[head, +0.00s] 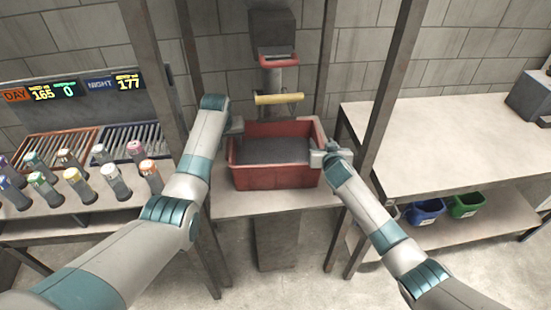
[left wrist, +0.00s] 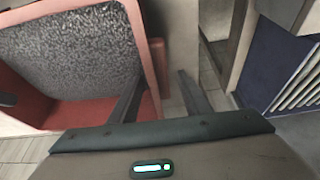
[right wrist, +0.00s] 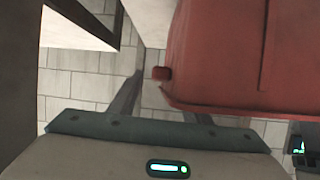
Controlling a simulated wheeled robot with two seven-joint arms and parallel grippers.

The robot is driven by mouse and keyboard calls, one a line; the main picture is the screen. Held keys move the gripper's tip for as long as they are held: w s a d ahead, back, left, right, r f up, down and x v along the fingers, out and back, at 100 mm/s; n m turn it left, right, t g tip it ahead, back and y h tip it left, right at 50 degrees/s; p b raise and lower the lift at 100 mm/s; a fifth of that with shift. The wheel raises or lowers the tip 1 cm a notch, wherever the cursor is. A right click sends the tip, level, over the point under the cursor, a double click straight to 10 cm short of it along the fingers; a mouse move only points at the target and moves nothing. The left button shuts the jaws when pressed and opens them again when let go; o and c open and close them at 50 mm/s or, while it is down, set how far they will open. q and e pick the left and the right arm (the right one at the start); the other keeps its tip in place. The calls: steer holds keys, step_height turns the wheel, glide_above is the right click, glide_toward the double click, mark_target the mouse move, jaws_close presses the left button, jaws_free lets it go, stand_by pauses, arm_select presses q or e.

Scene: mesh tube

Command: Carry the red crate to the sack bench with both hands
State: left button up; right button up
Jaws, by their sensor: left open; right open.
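The red crate (head: 270,180) stands upright on a small stand between dark posts, with dark grey contents inside. My left gripper (head: 236,125) is open at the crate's left side. In the left wrist view its fingers (left wrist: 160,75) are apart near the crate's rim (left wrist: 148,45), with a red part of the crate between them. My right gripper (head: 318,158) is open at the crate's right side. In the right wrist view its fingers (right wrist: 155,90) are apart near a small red lug (right wrist: 161,73); one finger is partly hidden by the crate wall. No bench is clearly marked as the sack bench.
A wide pale bench (head: 450,140) stands at right, with blue (head: 427,210) and green (head: 466,204) bins on its lower shelf. A left bench holds several capped tubes (head: 79,184) and racks. Metal posts (head: 383,100) flank the crate. A yellow-handled device (head: 278,99) hangs behind it.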

arm_select(q)
steer(key=shift+c, duration=0.6)
arm_select(e)
steer(key=shift+c, duration=0.6)
arm_select(q)
jaws_close()
arm_select(e)
jaws_close()
arm_select(q)
steer(key=shift+w+r, duration=0.15)
steer(key=shift+r, duration=0.05)
arm_select(e)
steer(key=shift+w+r, duration=0.1)
steer(key=shift+r, duration=0.15)
